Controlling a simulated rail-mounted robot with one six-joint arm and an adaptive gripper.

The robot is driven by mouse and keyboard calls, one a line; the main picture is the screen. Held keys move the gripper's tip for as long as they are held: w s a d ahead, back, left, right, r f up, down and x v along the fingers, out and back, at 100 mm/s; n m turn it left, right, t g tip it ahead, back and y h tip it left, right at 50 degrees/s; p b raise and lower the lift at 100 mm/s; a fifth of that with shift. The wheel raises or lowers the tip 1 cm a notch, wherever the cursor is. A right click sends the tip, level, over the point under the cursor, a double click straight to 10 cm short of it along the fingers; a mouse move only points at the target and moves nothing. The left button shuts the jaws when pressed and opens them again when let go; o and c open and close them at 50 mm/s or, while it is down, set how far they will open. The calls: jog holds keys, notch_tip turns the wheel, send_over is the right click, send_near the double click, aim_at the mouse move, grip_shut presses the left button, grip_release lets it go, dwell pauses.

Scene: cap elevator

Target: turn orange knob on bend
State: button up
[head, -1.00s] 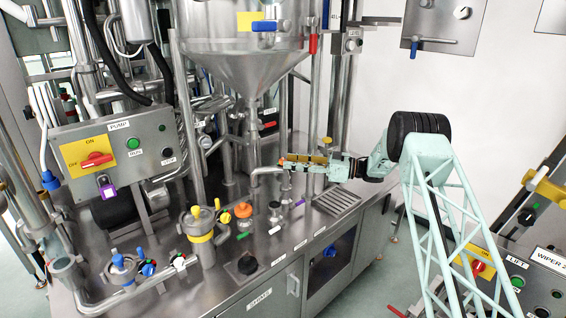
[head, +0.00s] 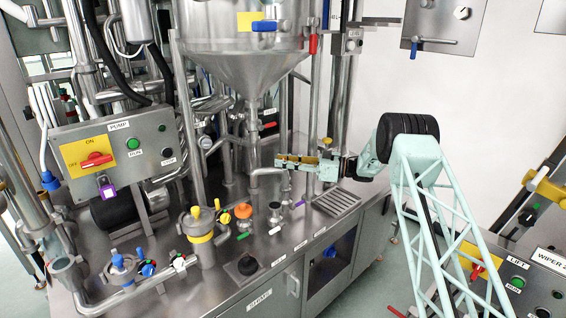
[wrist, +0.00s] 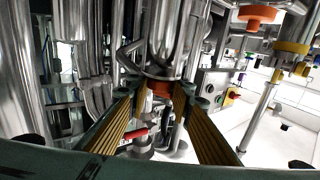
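A small orange knob (wrist: 159,88) shows in the wrist view between my fingertips, just below the steel pipework. In the head view the knob is hidden behind my fingers, at the right end of the bent steel pipe (head: 262,171). My gripper (head: 279,161) reaches in from the right at that pipe end. In the wrist view my gripper (wrist: 164,92) has its two ribbed fingers apart, one on each side of the knob. I cannot tell whether either finger touches it.
A larger orange cap (head: 243,210) stands on the steel worktop, left of a black-topped fitting (head: 274,206). The steel hopper (head: 245,60) hangs above and left of my gripper. A vertical post (head: 313,100) stands close behind it.

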jog(key=shift+c, duration=0.8)
jog(key=shift+r+m+t, duration=0.1)
jog(key=shift+m+t, duration=0.7)
jog(key=shift+t, duration=0.4)
jog(key=shift+m+t+h, duration=0.4)
jog(key=shift+t, duration=0.2)
jog(key=shift+m+t+h+b, duration=0.95)
jog(key=shift+m+t+h, duration=0.65)
jog(key=shift+t, duration=0.8)
jog(key=shift+f+m+t+h+b, duration=0.2)
jog(key=shift+m+t+h+b, duration=1.8)
jog(key=shift+m+b, duration=0.1)
jog(key=shift+m+t+h+b, duration=1.2)
jog(key=shift+m+h+b, duration=0.6)
jog(key=shift+h, duration=0.6)
jog(key=shift+r+m+t+h+b, duration=0.1)
jog(key=shift+m+t+h+b, duration=0.2)
jog(key=shift+m+h+b, duration=1.3)
jog(key=shift+m+g+h+p, duration=0.25)
jog(key=shift+m+h+p, duration=0.55)
jog(key=shift+h, duration=1.1)
jog(key=shift+m+g+h+p, duration=0.25)
jog(key=shift+m+h+p, duration=0.55)
jog(key=shift+h, duration=1.1)
jog(key=shift+c, duration=0.2)
jog(key=shift+d+m+h, duration=0.1)
jog(key=shift+m+h, duration=0.4)
